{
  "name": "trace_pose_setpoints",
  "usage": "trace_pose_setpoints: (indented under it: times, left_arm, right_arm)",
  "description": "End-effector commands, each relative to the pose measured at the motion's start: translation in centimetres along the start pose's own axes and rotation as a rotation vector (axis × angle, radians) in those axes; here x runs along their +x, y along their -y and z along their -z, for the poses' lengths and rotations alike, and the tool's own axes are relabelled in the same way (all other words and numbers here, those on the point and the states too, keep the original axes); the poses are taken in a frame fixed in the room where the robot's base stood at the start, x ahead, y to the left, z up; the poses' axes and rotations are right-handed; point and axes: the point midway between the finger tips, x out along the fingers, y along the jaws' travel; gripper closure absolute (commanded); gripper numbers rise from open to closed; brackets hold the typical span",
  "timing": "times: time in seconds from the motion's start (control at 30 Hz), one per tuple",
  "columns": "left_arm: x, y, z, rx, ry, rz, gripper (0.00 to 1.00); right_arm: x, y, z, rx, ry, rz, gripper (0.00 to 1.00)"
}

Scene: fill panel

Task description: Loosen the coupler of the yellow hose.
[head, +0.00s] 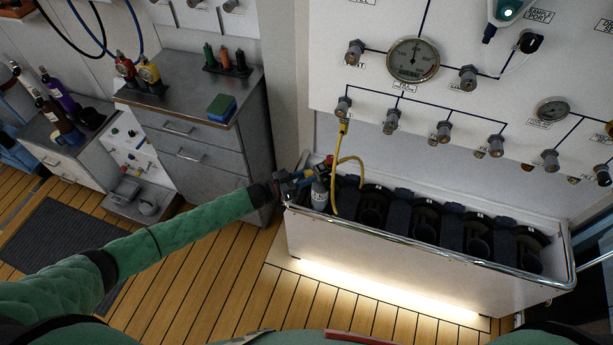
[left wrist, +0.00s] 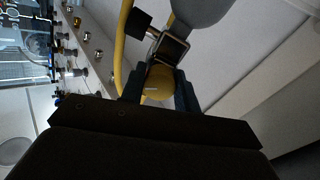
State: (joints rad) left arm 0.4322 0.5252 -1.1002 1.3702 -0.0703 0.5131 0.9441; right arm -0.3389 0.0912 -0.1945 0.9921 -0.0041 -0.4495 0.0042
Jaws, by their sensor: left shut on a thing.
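The yellow hose (head: 335,190) hangs from a port (head: 343,125) on the white panel and loops down to the top of a grey bottle (head: 319,195) in the left end of the trough. My left gripper (head: 308,178) is at the bottle's top. In the left wrist view its fingers (left wrist: 158,92) are shut on a round yellow coupler (left wrist: 157,80), with the yellow hose (left wrist: 120,50) curving past on the left. A metal valve block and black knob (left wrist: 138,24) sit just beyond, against the grey bottle (left wrist: 200,10). The fingers hide part of the coupler. My right gripper is not in view.
The white trough (head: 400,270) has a metal rim and several black bottle holders. The panel above carries a large gauge (head: 413,60), a small gauge (head: 552,110) and several grey ports. A grey cabinet (head: 205,130) stands left of the trough. Wooden floor in front is clear.

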Motion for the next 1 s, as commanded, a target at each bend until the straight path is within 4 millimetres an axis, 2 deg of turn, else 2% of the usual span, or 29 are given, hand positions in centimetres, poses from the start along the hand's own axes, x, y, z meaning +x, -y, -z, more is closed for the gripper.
trace_pose_setpoints:
  times: [0.13,0.17,0.27,0.63,0.77,0.83,1.0]
  left_arm:
    - [0.0,-0.1,-0.2,0.0,0.002,0.0,0.92]
    - [0.0,-0.1,-0.2,0.0,0.002,0.0,0.65]
    - [0.0,0.0,-0.1,0.0,0.002,0.0,0.47]
    - [-0.5,0.1,-0.2,0.001,0.001,0.0,0.47]
    - [-1.7,0.1,-0.4,0.002,0.002,0.001,0.47]
    - [-2.7,0.2,-0.4,0.002,0.003,0.001,0.47]
    - [-5.0,0.1,-0.5,0.001,0.002,0.0,0.47]
  right_arm:
    - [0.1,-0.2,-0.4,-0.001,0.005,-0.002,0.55]
    - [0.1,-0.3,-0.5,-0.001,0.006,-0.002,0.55]
    - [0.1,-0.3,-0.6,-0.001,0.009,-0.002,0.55]
    - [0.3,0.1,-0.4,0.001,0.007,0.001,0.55]
    - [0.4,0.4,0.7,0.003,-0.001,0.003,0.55]
    - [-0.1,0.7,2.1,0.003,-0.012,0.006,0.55]
    - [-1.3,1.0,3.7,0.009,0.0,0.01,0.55]
